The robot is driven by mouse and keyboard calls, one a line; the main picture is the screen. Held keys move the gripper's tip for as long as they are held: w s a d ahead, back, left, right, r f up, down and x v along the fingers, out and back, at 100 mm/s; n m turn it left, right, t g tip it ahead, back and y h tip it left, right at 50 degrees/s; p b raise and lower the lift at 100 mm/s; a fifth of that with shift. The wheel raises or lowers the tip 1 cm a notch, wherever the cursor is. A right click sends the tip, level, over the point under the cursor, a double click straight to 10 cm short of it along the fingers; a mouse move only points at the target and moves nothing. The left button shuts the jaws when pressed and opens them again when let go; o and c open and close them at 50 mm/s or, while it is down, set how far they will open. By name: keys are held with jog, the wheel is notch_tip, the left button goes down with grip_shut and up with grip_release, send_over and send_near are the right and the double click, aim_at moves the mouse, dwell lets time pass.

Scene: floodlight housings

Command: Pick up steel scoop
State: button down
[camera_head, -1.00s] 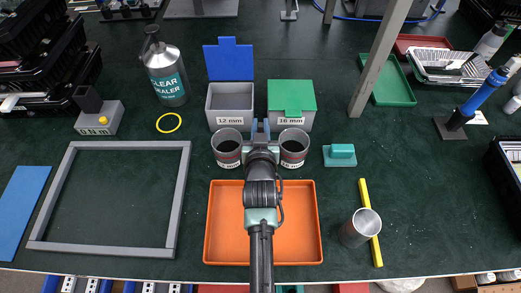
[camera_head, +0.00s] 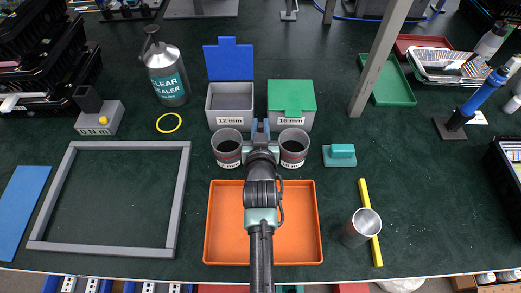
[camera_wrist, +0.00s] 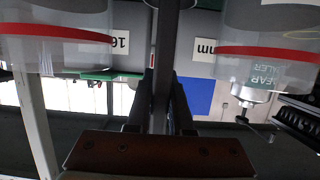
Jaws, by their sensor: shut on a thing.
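My gripper (camera_head: 260,129) is between and just beyond the two clear red-banded cups, the left cup (camera_head: 227,149) and the right cup (camera_head: 293,149). In the wrist view its fingers (camera_wrist: 161,108) are closed on a narrow dark grey bar (camera_wrist: 168,45). This bar looks like the steel scoop's handle. The scoop's bowl is not visible, and in the head view my arm hides the held thing. I cannot tell whether it touches the table.
A grey 12 mm bin (camera_head: 230,119) with a raised blue lid and a 16 mm bin (camera_head: 291,122) with a green lid stand behind the cups. An orange tray (camera_head: 313,250) lies under my arm. A steel cup (camera_head: 358,231) stands at right by a yellow bar (camera_head: 365,194).

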notch_tip(320, 180, up, 10)
jog(key=p, duration=0.1)
dwell(0.6)
dwell(0.4)
